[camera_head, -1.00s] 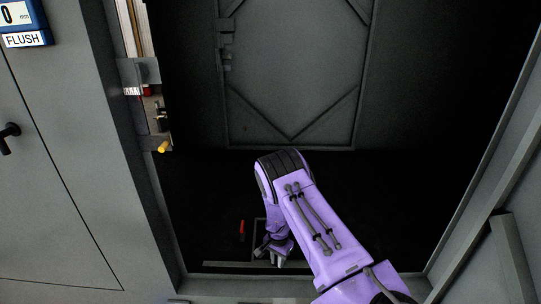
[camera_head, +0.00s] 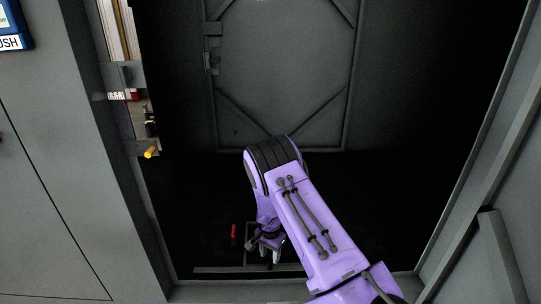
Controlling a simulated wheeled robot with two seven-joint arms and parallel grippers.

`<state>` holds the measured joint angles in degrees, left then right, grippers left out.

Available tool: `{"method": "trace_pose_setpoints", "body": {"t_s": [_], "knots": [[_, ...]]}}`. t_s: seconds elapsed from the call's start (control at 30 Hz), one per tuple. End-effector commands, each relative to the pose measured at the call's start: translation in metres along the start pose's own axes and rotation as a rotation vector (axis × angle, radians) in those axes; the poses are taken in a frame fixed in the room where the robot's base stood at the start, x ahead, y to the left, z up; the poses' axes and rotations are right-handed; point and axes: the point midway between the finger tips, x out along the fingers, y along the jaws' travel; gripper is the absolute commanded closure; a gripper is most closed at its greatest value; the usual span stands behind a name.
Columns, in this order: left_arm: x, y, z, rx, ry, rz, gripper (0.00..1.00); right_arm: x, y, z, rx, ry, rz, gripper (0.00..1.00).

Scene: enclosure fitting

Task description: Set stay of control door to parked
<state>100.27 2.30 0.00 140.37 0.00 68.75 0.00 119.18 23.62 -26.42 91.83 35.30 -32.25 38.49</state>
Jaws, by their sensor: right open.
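The dark grey door (camera_head: 285,75) with a braced frame stands upright beyond the opening. A small red piece (camera_head: 233,231) sits low inside the dark opening, beside a thin grey frame (camera_head: 215,269); I cannot tell for sure whether these are the stay. My right gripper (camera_head: 270,258) points down just right of the red piece, apart from it in the picture. It is open, and nothing shows between its fingers. My purple right arm hides part of the opening's floor. My left gripper is not in view.
A grey panel (camera_head: 45,190) with a blue sign (camera_head: 15,28) bounds the left. A yellow-tipped part (camera_head: 151,152) juts from the left edge of the opening. A grey sill (camera_head: 240,291) runs below, and a slanted grey panel (camera_head: 500,190) bounds the right.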

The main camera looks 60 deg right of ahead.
Motion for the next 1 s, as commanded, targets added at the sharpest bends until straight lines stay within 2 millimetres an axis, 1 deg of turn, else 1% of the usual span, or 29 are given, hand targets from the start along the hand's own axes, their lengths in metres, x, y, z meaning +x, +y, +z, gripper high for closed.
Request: {"method": "trace_pose_setpoints", "body": {"t_s": [0.03, 0.1, 0.2, 0.33, 0.43, 0.9, 0.97, 1.0], "knots": [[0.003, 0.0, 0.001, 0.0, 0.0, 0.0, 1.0, -0.012, -0.001, 0.0, 0.0, 0.0, -0.004, 0.56], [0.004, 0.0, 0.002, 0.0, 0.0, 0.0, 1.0, -0.028, -0.001, -0.001, -0.001, 0.001, -0.003, 0.56], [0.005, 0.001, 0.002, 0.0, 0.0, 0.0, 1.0, -0.046, 0.0, -0.001, -0.001, 0.001, -0.002, 0.56], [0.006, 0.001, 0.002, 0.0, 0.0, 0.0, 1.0, -0.058, 0.001, -0.002, 0.002, 0.0, -0.001, 0.56], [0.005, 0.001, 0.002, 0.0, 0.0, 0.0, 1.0, -0.061, 0.001, -0.002, 0.003, 0.0, 0.0, 0.56], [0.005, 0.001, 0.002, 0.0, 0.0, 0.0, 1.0, -0.06, 0.001, -0.002, 0.002, 0.0, 0.0, 0.56], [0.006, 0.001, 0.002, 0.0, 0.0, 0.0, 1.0, -0.058, 0.002, -0.001, -0.001, 0.002, 0.001, 0.56], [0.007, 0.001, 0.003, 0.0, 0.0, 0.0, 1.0, -0.053, 0.003, 0.002, -0.009, 0.01, 0.004, 0.56]]}}
